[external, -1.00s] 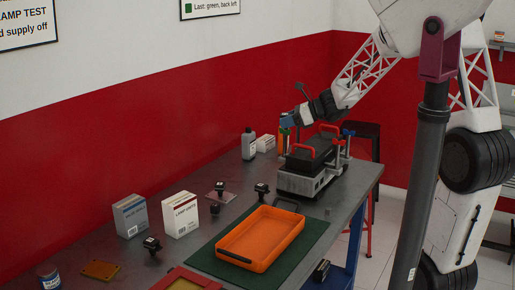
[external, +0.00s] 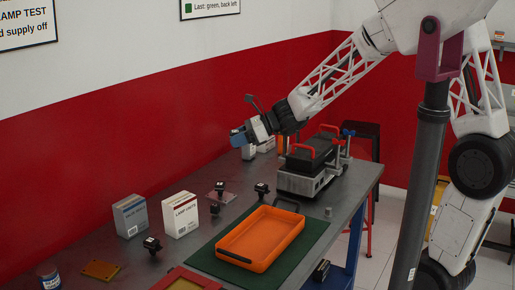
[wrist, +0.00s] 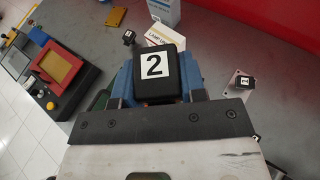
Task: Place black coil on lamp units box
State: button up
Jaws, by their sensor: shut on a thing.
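My gripper (external: 239,138) is above the table at the back, with blue fingers. In the wrist view, my gripper (wrist: 160,88) is shut on a black coil (wrist: 171,93) with a white "2" label on top. I cannot make out this coil in the external view. The lamp units box (external: 181,216) is white and stands upright on the table, to the left of and nearer the camera than my gripper. In the wrist view the lamp units box (wrist: 162,33) shows beyond the held coil, which partly hides it.
A grey-blue box (external: 130,216) stands beside the lamp units box. Other black pieces stand around it, one (external: 220,190) on a plate and one (external: 152,244) in front. An orange tray (external: 232,258) lies on a green mat. A black case with red handles (external: 308,160) is at the right.

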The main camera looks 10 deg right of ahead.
jog(key=s+a+n+g, duration=0.1)
jog(key=s+a+g, duration=0.1)
jog(key=s+a, duration=0.75)
notch_tip(320, 180, down, 11)
jog(key=shift+d, duration=0.45)
jog(key=shift+w+a+f, duration=0.1)
send_over(177, 198)
jog(key=shift+f, duration=0.7)
jog(key=shift+f, duration=1.8)
jog(key=shift+f, duration=0.1)
